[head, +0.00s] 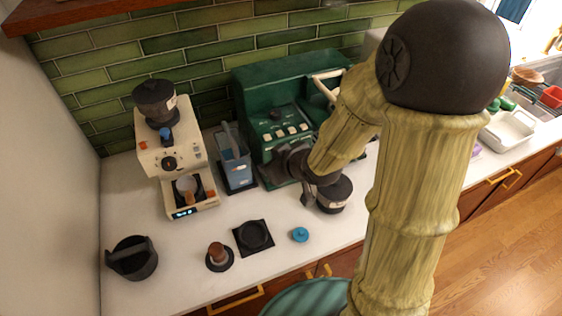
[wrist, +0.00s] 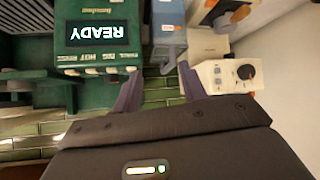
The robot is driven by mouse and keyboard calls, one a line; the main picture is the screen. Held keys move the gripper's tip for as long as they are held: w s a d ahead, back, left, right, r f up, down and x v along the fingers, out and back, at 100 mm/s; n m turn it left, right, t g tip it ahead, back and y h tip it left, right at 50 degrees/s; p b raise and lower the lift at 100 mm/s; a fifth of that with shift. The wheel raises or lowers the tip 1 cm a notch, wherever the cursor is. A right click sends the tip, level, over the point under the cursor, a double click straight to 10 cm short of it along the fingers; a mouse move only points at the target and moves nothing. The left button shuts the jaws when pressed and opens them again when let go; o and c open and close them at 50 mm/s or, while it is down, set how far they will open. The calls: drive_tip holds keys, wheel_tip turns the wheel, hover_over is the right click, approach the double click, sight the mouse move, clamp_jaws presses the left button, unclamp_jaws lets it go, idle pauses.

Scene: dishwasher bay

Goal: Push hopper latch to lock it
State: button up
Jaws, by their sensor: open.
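The cream grinder (head: 150,155) stands at the back left of the counter. Its dark hopper (head: 153,98) sits on top, with a small blue part (head: 165,134) at the hopper's base that looks like the latch. My gripper (wrist: 159,70) is open and empty, its two purple-grey fingers spread apart. In the head view it is to the right of the grinder, in front of the green machine, partly hidden by my arm. The wrist view is upside down. It shows the grinder's front with its black knob (wrist: 245,72) beyond the right finger; the hopper and latch are not visible there.
A blue-grey bin (head: 236,168) stands between the grinder and the green coffee machine (head: 262,105). In front lie a black bin (head: 133,262), a tamper (head: 218,257), a black mat (head: 242,249) and a blue round piece (head: 300,234). A tiled wall closes the back.

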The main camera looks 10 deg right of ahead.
drive_tip(key=shift+s+d+f+m+g+h, duration=0.15)
drive_tip(key=shift+s+d+m+h, duration=0.15)
drive_tip(key=shift+d, duration=0.25)
drive_tip(key=shift+s+d+m+g+h, duration=0.1)
drive_tip(key=shift+s+d+g+h, duration=0.05)
drive_tip(key=shift+d+h, duration=0.3)
drive_tip(key=shift+d, duration=0.15)
